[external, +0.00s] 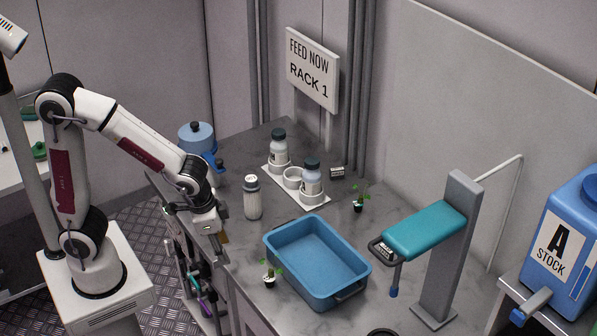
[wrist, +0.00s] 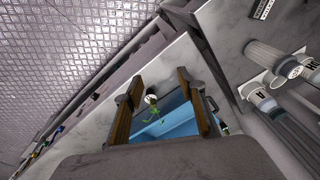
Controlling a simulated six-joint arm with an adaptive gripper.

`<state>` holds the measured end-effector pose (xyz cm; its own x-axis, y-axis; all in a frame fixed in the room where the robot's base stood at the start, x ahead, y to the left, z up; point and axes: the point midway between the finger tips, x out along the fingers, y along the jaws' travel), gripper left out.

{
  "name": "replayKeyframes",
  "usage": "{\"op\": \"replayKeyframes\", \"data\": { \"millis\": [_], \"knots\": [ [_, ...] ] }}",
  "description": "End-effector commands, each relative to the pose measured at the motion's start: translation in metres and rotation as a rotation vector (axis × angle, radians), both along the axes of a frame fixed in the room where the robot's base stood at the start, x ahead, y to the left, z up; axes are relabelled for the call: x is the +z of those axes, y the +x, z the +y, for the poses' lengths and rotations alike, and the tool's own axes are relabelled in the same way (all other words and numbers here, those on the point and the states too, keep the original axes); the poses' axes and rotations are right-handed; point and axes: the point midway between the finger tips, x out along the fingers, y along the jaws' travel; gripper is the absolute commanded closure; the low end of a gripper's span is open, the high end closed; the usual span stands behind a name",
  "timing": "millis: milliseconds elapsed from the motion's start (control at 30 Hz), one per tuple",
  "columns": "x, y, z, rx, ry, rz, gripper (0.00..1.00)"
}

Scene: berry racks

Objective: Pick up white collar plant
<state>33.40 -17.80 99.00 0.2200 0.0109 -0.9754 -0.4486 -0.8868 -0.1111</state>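One small plant (external: 269,277) in a dark pot with a pale rim stands on the counter at the near left side of the blue tub. A second, similar plant (external: 358,202) stands behind the tub by the wall. The external view is too small to tell which has the white collar. In the wrist view, a plant (wrist: 152,106) with a white ring and green leaves shows between the fingers, beside the tub. My gripper (wrist: 158,77) is open and empty, its fingers wide apart. In the external view my gripper (external: 218,230) hangs at the counter's left edge, apart from both plants.
The blue tub (external: 285,260) takes up the middle of the counter. A white bottle (external: 252,201) stands near my gripper, with a bottle rack (external: 293,199) behind. A teal-topped stand (external: 425,230) is at right. Tools hang below the counter's left edge.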

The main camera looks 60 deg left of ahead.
Motion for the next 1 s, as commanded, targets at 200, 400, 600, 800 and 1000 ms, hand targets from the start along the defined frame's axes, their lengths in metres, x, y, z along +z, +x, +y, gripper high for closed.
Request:
{"op": "replayKeyframes", "data": {
  "millis": [200, 400, 600, 800, 1000],
  "knots": [
    [-0.02, 0.017, -0.035, -0.003, -0.011, -0.027, 0.6],
    [-0.028, 0.037, -0.059, 0.04, -0.056, -0.074, 0.6],
    [-0.018, 0.057, -0.075, 0.107, -0.132, -0.132, 0.6],
    [-0.016, 0.062, -0.081, 0.163, -0.174, -0.147, 0.6],
    [-0.016, 0.061, -0.081, 0.175, -0.177, -0.145, 0.6]
  ]
}}
